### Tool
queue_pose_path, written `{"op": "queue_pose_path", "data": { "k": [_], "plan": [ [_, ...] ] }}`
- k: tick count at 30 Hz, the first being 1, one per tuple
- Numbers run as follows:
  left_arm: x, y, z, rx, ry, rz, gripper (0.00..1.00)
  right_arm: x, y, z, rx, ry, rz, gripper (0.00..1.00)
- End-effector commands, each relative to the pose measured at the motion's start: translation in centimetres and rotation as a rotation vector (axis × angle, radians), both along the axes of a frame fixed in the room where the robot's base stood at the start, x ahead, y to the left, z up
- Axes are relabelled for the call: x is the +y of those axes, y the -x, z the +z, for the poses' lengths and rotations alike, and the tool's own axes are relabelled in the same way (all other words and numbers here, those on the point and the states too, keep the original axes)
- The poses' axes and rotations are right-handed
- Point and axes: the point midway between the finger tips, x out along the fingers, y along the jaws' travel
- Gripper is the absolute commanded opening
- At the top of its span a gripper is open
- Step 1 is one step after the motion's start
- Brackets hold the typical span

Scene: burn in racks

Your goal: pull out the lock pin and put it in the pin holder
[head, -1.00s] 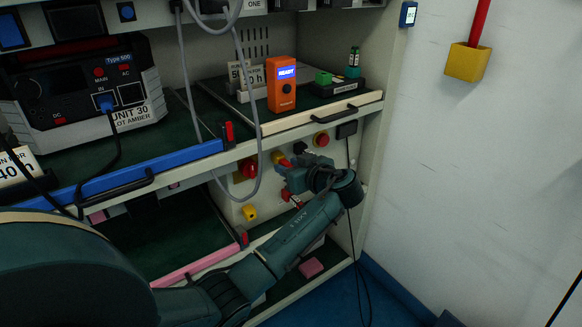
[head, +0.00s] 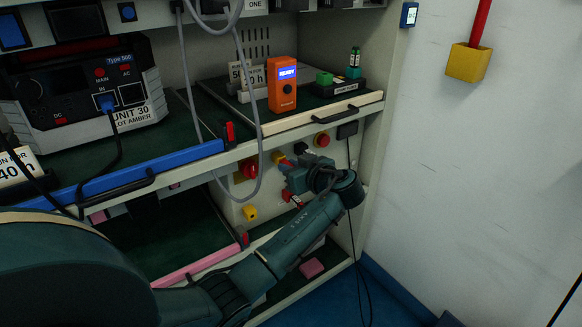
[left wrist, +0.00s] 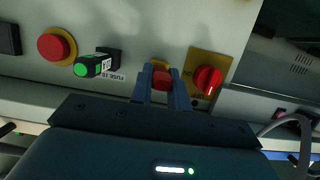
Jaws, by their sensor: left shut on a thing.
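My left gripper (head: 287,168) is at the panel below the middle shelf. In the left wrist view its two fingers (left wrist: 162,90) are closed on either side of a red knob (left wrist: 162,79), which looks like the head of the lock pin. A yellow piece (left wrist: 160,64) shows right behind the knob, against the panel; it also shows in the head view (head: 278,157). How far the pin sits in the panel is hidden by the fingers. A yellow fitting (head: 249,212) sits lower on the panel; I cannot tell whether it is the pin holder. My right gripper is not in view.
Beside the fingers are a red rotary switch (left wrist: 207,80), a green-tipped fuse part (left wrist: 92,66) and a red button (left wrist: 55,46). A grey cable (head: 258,150) hangs in front of the shelves. An orange meter (head: 282,84) stands above. The right wall (head: 470,170) side is open.

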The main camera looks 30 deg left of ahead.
Motion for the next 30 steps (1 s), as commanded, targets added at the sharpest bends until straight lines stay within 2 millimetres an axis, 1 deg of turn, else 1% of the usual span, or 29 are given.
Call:
{"op": "queue_pose_path", "data": {
  "k": [30],
  "plan": [
    [-1.1,0.5,0.0,0.0,0.0,0.0,0.0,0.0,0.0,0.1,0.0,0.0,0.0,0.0]
  ]
}}
